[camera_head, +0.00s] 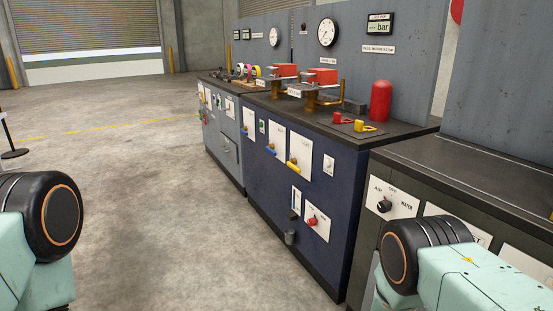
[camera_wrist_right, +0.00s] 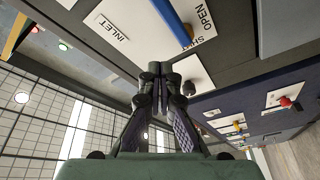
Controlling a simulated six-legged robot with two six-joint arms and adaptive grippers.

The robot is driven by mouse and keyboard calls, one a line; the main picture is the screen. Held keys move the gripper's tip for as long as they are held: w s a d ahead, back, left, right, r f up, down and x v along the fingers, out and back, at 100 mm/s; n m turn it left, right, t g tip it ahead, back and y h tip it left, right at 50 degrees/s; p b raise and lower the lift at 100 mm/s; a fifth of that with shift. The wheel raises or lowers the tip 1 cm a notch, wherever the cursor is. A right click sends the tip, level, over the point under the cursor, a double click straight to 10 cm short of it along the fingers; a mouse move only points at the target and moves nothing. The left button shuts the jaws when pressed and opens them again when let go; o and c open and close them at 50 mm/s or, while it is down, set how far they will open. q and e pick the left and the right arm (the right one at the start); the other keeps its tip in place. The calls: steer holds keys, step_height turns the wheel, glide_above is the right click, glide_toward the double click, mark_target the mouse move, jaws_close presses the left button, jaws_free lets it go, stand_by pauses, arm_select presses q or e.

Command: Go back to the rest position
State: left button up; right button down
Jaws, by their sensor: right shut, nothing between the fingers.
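My right gripper (camera_wrist_right: 160,78) shows in the right wrist view. Its fingers are together with nothing between them. Beyond its tips is a cabinet front with a white INLET/OPEN/SHUT plate (camera_wrist_right: 128,24) and a blue lever handle (camera_wrist_right: 172,20). I cannot tell how far the tips are from the panel, and I see no hold on the lever. In the head view only parts of my two arms show, at the lower left and lower right; neither gripper is visible there. My left gripper is in no view.
A dark blue cabinet (camera_head: 324,190) carries brass pipework (camera_head: 318,97), a red cylinder (camera_head: 381,101) and a yellow-handled valve (camera_head: 363,126). A dark cabinet (camera_head: 470,166) with a selector knob stands close to my right arm. Open concrete floor (camera_head: 130,160) lies left.

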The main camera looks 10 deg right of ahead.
steer(key=s+a+f+m+g+y, duration=0.1)
steer(key=s+a+f+g+y, duration=0.55)
steer(key=s+f+y, duration=0.65)
arm_select(q)
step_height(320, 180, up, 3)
steer(key=p, duration=0.2)
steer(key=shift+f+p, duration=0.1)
steer(key=shift+p, duration=0.25)
arm_select(e)
steer(key=s+a+r+g, duration=0.1)
steer(key=s+a+g, duration=0.1)
steer(key=s, duration=0.5)
steer(key=s+a+r+g+y, duration=0.1)
steer(key=s+a+r+g, duration=0.1)
steer(key=s+a, duration=0.3)
steer(key=s+a+r+g+y, duration=0.1)
steer(key=s+a+r+g, duration=0.1)
steer(key=s, duration=0.7)
steer(key=shift+a, duration=0.7)
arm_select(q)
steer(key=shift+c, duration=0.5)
arm_select(e)
steer(key=shift+s, duration=0.1)
